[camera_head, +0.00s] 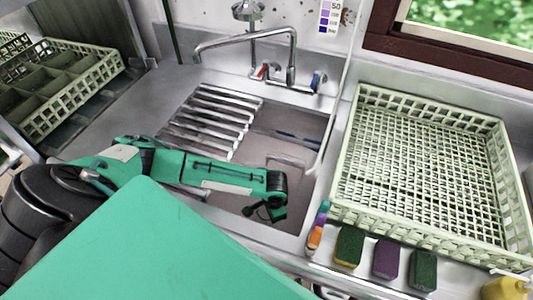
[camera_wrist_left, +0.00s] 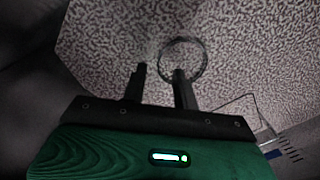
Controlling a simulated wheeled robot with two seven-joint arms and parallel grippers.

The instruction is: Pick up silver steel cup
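My left arm reaches in from the left over the sink in the head view, with the left gripper (camera_head: 265,212) low in the basin. In the left wrist view the left gripper (camera_wrist_left: 160,72) has two dark fingers standing apart with a gap between them. A thin round metallic ring (camera_wrist_left: 203,58) lies just beyond the right fingertip, which overlaps its lower edge. It may be the rim of the silver steel cup or a drain ring; I cannot tell. No cup is clearly visible in the head view. My right gripper is not in view.
The steel sink (camera_head: 309,152) has a slatted rack (camera_head: 212,122) at its left and a faucet (camera_head: 291,48) behind. A pale empty-looking crate (camera_head: 425,165) stands right, with several sponges (camera_head: 387,259) before it. Another crate (camera_head: 88,90) is at upper left.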

